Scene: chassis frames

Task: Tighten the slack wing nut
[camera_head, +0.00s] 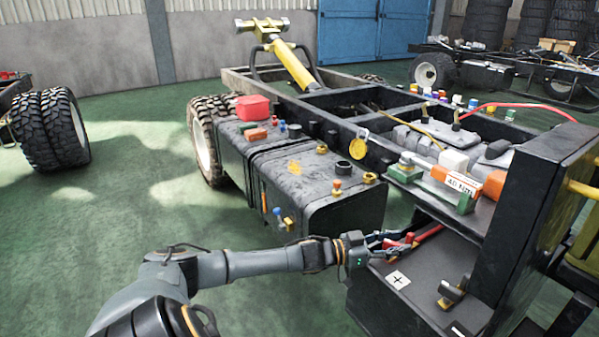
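My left gripper (399,243) reaches in from the left, over the black box (427,262) at the front of the chassis. Its dark fingers lie at a red clamp-like part (410,239) on the end of a red cable, beside a white plus label (398,280). The fingers overlap the red part, and I cannot tell whether they grip it. A wing nut cannot be made out there; it is too small or hidden by the fingers. A brass-coloured fitting on a dark clamp (452,291) sits further right on the box. My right gripper is not in view.
A dark tank (340,205) with small caps and fittings stands behind my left arm. A tall black panel (530,210) rises close on the right. A shelf with a green-and-orange labelled block (463,184) is above the box. Green floor at left is open.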

